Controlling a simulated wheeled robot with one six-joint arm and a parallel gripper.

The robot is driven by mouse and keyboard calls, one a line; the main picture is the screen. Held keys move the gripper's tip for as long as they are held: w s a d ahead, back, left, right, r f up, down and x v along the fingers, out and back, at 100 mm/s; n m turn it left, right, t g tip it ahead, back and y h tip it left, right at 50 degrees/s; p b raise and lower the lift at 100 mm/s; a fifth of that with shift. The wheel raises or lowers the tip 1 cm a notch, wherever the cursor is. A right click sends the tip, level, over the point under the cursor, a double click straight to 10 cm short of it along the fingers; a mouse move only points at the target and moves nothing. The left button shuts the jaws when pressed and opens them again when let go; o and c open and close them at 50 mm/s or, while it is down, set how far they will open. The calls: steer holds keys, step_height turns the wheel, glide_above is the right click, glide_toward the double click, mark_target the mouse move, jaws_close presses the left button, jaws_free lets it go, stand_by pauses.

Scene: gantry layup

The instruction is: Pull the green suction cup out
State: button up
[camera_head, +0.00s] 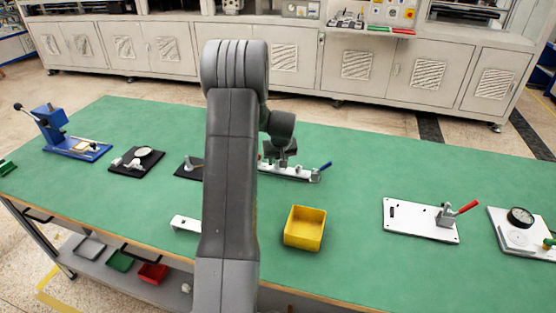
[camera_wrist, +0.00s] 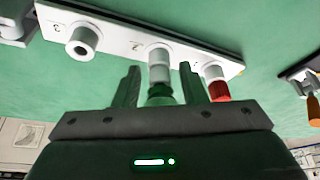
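The green suction cup (camera_wrist: 161,94) sits at the end of a pale cylindrical holder in the middle of a white plate (camera_wrist: 112,36) in the wrist view. My gripper (camera_wrist: 160,80) is around it, one finger on each side. Gaps show between the fingers and the cup, so the gripper is open. The cup's far end is hidden by my gripper body. In the head view my gripper (camera_head: 280,158) is low over a white fixture (camera_head: 296,174) and too small and dark there to show the cup.
A red-ended holder (camera_wrist: 217,84) stands close beside my right finger in the wrist view. A bare pale holder (camera_wrist: 83,42) is at left. A yellow bin (camera_head: 304,229) stands nearer on the green table (camera_head: 345,197). A red-handled clamp plate (camera_head: 411,217) is at right.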

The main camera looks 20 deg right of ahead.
jaws_close()
steer(key=shift+r+p, duration=0.7)
steer(key=shift+r, duration=1.1)
steer(key=shift+r+p, duration=0.65)
steer(key=shift+r, duration=1)
